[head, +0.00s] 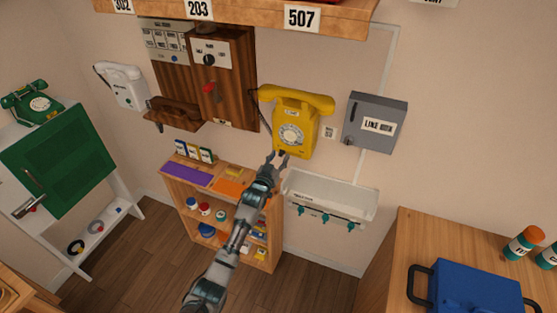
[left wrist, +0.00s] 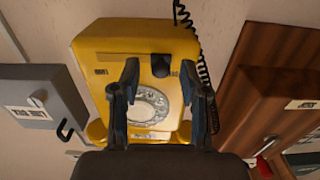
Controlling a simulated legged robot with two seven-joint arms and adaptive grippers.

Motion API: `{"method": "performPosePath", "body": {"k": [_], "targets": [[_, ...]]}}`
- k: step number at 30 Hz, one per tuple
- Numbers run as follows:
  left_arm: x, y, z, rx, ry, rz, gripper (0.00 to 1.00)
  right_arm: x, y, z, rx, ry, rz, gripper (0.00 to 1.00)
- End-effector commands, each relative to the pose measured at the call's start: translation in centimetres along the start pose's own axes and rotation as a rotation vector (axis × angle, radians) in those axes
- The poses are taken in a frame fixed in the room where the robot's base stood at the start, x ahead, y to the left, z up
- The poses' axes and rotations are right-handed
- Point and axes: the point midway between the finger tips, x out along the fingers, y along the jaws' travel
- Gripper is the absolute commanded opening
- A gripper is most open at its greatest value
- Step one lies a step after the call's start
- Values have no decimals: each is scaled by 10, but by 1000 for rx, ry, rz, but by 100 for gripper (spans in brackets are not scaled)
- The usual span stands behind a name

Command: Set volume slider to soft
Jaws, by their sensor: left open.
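The yellow wall phone (head: 302,110) hangs on the wall with its handset on top and a pale rotary dial on its front. In the left wrist view the phone (left wrist: 115,40) appears upside down. A black knob (left wrist: 160,66), which looks like the volume slider, sits by a dark slot along the phone's lower edge, with small labels too small to read. My left gripper (head: 277,158) is open just below and in front of the phone's lower edge. Its fingers (left wrist: 160,72) stand on either side of the knob in the picture; I cannot tell whether they touch it. My right gripper is not in view.
A grey line box (head: 375,124) hangs right of the phone, and a wooden wall phone (head: 222,80) hangs left. A white tray with teal hooks (head: 330,198) is below. A low wooden shelf (head: 272,250) stands behind my arm. A coiled black cord (left wrist: 190,30) hangs beside the phone.

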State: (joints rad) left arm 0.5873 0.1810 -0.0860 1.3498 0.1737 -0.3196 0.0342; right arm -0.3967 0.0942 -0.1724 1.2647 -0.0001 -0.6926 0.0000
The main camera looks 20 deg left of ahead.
Motion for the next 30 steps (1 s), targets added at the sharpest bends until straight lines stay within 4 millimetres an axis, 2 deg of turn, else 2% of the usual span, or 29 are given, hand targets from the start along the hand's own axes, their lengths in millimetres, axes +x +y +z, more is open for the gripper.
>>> {"method": "performPosePath", "body": {"k": [5, 18, 24, 30], "targets": [[-12, 0, 2, 0, -1, 0, 44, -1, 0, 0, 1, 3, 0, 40], [-100, 0, 3, 0, -2, 0, 44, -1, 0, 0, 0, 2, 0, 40], [-117, 0, 2, 0, -1, 0, 44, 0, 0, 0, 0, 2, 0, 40], [-119, 0, 2, 0, -1, 0, 44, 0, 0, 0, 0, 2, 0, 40]]}}
